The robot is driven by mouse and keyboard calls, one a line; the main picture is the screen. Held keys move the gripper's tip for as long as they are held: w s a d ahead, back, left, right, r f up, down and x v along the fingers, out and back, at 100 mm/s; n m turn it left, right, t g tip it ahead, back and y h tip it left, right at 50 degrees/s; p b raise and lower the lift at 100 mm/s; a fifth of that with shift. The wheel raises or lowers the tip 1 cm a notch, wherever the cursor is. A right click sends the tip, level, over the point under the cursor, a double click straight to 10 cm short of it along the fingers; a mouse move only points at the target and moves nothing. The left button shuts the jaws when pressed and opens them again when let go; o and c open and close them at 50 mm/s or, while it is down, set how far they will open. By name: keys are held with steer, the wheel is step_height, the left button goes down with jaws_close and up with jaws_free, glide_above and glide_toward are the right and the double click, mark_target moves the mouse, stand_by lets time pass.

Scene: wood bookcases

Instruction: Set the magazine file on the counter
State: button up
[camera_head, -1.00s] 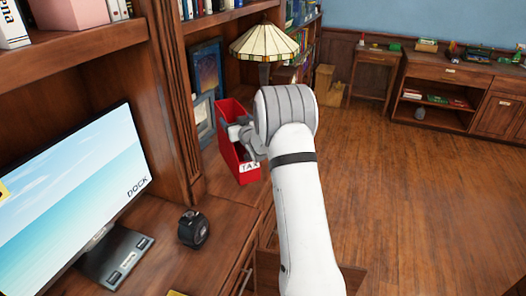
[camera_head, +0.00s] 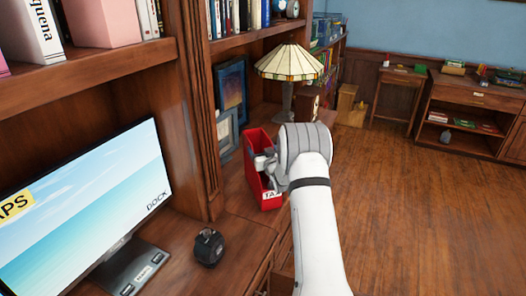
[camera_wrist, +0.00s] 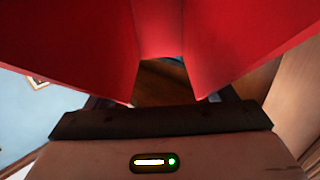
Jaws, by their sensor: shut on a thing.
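The red magazine file (camera_head: 257,180), with a white label at its lower front reading "TA" in part, is in the head view at the middle. My gripper (camera_head: 267,163) is shut on it from the right side. The file stands roughly upright over the wooden counter (camera_head: 238,203). I cannot tell whether its bottom touches the counter. In the wrist view the red walls of the file (camera_wrist: 65,45) fill the upper part, close in front of my gripper. My arm hides part of the file's right side.
A stained-glass lamp (camera_head: 290,64) and framed pictures (camera_head: 231,95) stand behind the file. A small black device (camera_head: 209,247) and a monitor (camera_head: 90,210) are nearer on the left. A wooden upright (camera_head: 200,110) is left of the file. Open floor (camera_head: 420,220) lies to the right.

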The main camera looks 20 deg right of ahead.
steer(key=shift+f, duration=0.4)
steer(key=shift+f+b, duration=0.1)
steer(key=shift+b, duration=0.2)
steer(key=o, duration=1.5)
steer(key=shift+o, duration=0.2)
